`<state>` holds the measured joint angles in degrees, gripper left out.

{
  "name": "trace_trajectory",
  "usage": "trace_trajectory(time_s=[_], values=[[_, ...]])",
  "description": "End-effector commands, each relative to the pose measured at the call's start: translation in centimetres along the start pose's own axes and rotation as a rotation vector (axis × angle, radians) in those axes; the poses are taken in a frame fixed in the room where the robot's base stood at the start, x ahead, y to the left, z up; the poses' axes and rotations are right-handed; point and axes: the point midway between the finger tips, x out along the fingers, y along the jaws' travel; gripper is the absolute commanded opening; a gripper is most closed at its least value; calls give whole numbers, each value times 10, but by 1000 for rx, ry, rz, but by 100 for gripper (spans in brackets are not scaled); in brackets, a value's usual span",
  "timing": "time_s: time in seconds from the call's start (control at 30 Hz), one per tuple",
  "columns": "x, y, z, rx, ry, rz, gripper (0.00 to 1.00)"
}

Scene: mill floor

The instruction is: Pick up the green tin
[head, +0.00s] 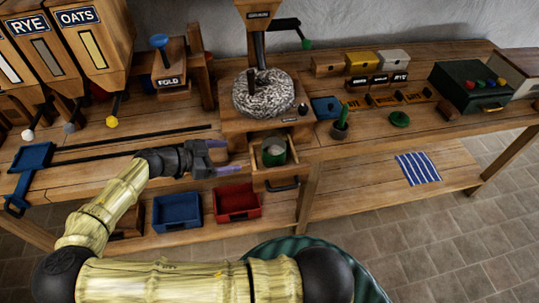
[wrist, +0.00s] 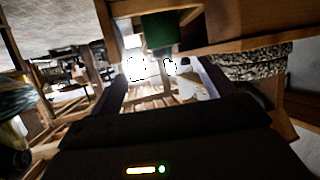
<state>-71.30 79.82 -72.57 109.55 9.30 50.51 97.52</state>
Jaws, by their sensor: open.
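The green tin (head: 274,157) stands in an open wooden drawer (head: 262,176) under the millstone, and its top looks pale. In the wrist view a dark green shape, likely the tin (wrist: 159,31), is at the top centre, beyond the fingers. My gripper (head: 229,158) is open and empty, just left of the drawer, with its fingers pointing right toward the tin. In the wrist view the open jaws (wrist: 165,78) have a bright gap between them. The tin's lower part is hidden by the drawer.
The stone mill (head: 263,95) stands just above the drawer. A blue bin (head: 177,212) and a red bin (head: 237,203) sit on the lower shelf. A green round lid (head: 399,119) and a potted cactus (head: 340,128) are on the bench to the right.

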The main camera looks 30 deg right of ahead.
Motion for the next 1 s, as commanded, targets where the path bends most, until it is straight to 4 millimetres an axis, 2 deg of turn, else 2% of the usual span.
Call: trace_trajectory(time_s=[0.03, 0.1, 0.57, 0.67, 1.0], values=[[4, 0, 10, 1, 0, -1, 82], [6, 0, 14, 1, 0, -1, 82], [10, 0, 12, 1, 1, 2, 82], [21, 0, 11, 1, 2, 5, 82], [80, 1, 10, 0, 2, 6, 82]])
